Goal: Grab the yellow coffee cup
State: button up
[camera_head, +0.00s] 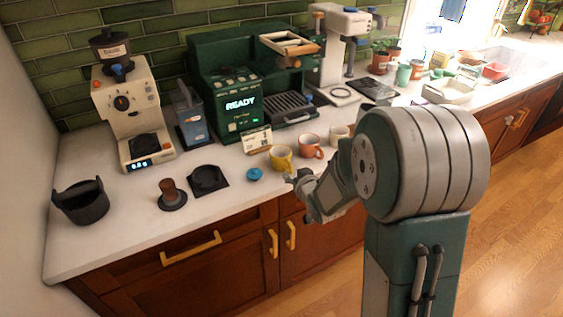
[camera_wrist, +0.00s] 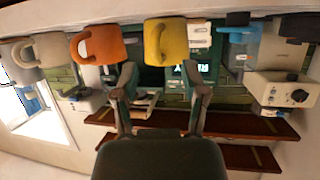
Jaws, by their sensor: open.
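The yellow coffee cup (camera_head: 281,158) stands upright on the white counter near its front edge, in front of the green coffee machine. In the wrist view, which is turned upside down, the yellow cup (camera_wrist: 166,42) is ahead of the fingers and roughly between them. My gripper (camera_head: 296,182) is at the counter's front edge, just in front of the cup and slightly to its right. In the wrist view my gripper (camera_wrist: 162,88) is open, with nothing between its fingers. My arm does not hide the cup.
An orange cup (camera_head: 311,147) stands close to the right of the yellow cup, and a pale cup (camera_head: 339,134) stands beyond it. A small card (camera_head: 257,139) is behind, and a blue round item (camera_head: 254,174) is to the left. Wooden cabinets (camera_head: 205,265) lie below.

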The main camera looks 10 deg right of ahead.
aim_at(292, 170)
jog(key=x, duration=0.4)
jog(key=shift+w+d+f, duration=0.1)
jog(key=shift+w+f, duration=0.05)
jog(key=shift+w, duration=0.25)
grip_shut()
